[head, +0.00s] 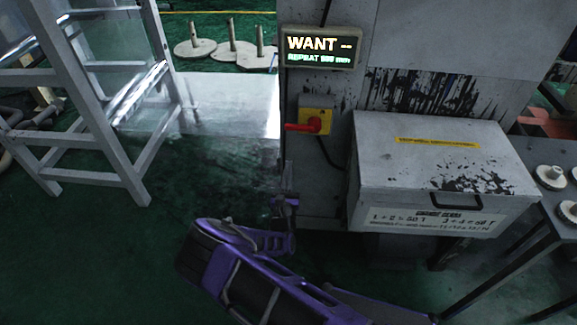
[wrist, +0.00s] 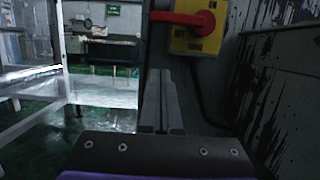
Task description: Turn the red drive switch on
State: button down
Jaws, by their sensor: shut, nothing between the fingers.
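The red drive switch (head: 300,127) is a red handle on a yellow plate (head: 327,114), fixed to the grey cabinet's left front. Its handle lies level and points left. In the wrist view the red handle (wrist: 183,18) and yellow plate (wrist: 195,42) show at the top, partly cut off by the frame edge; the small lettering on the plate is too blurred to read surely. My gripper (head: 288,166) points up, below the switch and slightly left of it. In the wrist view my gripper (wrist: 160,74) has its fingers together, empty, with a visible gap between the tips and the handle.
A lit display (head: 320,48) sits above the switch. A grey box (head: 440,160) with a black handle juts out at right, beside a table (head: 500,240) with round pieces. A white ladder frame (head: 95,110) stands left. The green floor between is clear.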

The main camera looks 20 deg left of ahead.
aim_at(303, 125)
jog(key=w+a+r, duration=0.1)
jog(key=w+r, duration=0.4)
jog(key=w, duration=0.2)
jog(key=shift+a+r, duration=0.35)
jog(key=shift+r, duration=0.05)
jog(key=shift+a+m, duration=0.1)
jog(key=shift+m, duration=0.2)
jog(key=shift+s+r+m+h, duration=0.1)
jog(key=shift+r+m+h, duration=0.15)
jog(key=shift+m, duration=0.25)
